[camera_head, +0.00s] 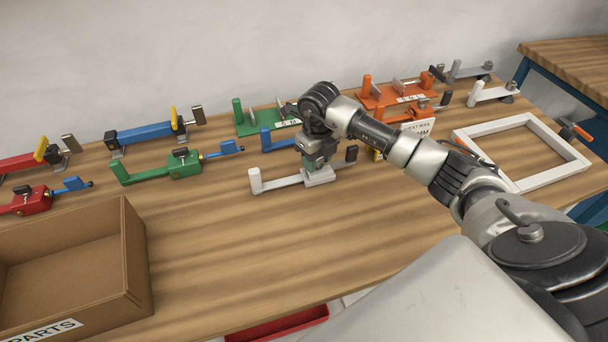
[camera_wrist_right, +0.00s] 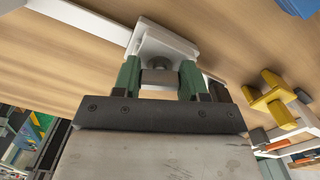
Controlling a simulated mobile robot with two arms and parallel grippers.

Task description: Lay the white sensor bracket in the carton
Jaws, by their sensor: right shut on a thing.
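The white sensor bracket (camera_head: 272,184) is on or just above the table in the head view, with an upright white post at its left end and a dark knob at its right. My right gripper (camera_head: 318,164) points down and is shut on the bracket's middle block. In the right wrist view, the green fingers (camera_wrist_right: 159,78) close on a part of the white bracket (camera_wrist_right: 160,38). I cannot tell if it touches the table. The brown carton (camera_head: 137,255) stands open at the lower left, labelled PARTS; its visible floor is bare. My left gripper is not in view.
Green (camera_head: 165,166), blue (camera_head: 150,133), red (camera_head: 27,200) and orange (camera_head: 385,94) fixtures line the table's back and left. A white rectangular frame (camera_head: 553,181) lies right. The wood between carton and bracket is clear. A red bin (camera_head: 278,326) sits below the front edge.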

